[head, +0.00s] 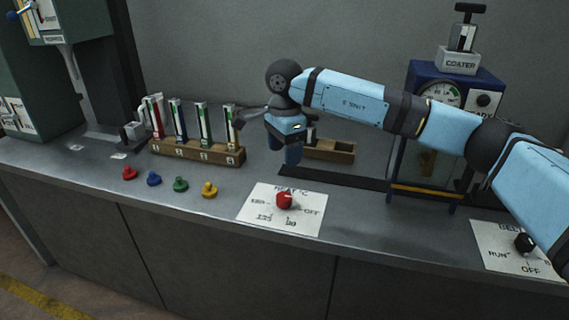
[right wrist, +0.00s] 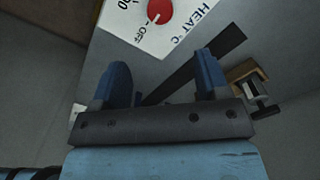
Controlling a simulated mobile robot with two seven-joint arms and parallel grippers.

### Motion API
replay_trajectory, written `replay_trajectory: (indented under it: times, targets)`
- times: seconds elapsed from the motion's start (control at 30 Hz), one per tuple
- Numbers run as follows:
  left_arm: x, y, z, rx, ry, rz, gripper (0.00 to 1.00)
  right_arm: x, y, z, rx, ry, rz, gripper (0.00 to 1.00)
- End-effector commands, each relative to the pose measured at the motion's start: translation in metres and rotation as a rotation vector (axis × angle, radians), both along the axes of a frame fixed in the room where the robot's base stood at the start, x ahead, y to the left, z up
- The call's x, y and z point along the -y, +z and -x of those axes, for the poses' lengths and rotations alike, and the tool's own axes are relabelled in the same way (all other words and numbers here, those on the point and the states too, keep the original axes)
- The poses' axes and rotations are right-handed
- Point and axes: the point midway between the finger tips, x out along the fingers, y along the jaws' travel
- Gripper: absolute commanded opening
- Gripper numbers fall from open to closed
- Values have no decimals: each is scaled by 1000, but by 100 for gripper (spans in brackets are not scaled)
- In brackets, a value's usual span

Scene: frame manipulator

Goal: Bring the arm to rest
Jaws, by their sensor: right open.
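My right arm (head: 350,97) comes in from the right in the head view, its light-blue links stretched over the bench. Its gripper (head: 290,152) points down above the bench, behind the heat knob panel. In the right wrist view the two blue fingers of the gripper (right wrist: 163,85) stand wide apart with nothing between them. The red heat knob (head: 284,200) sits on its white panel, in front of the gripper in the head view. The knob also shows in the right wrist view (right wrist: 160,11), beyond the fingertips. My left gripper is not in view.
A wooden rack (head: 198,151) with several upright coloured-edge holders stands left of the gripper. A small wooden box (head: 330,150) lies just right of it. Red (head: 129,173), blue, green and yellow knobs line the front. The coater machine (head: 425,135) and black knob (head: 524,243) are at right.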

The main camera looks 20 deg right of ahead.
Motion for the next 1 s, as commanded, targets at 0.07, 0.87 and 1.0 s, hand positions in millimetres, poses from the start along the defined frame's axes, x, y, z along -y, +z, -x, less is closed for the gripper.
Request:
replay_trajectory:
  times: [0.07,0.87,1.0]
  targets:
    - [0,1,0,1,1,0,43,0,5,0,0,0,0,69]
    - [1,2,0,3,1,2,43,-112,-72,68,-212,-22,-474,69]
    - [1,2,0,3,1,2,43,-174,-88,119,-407,-136,-812,69]
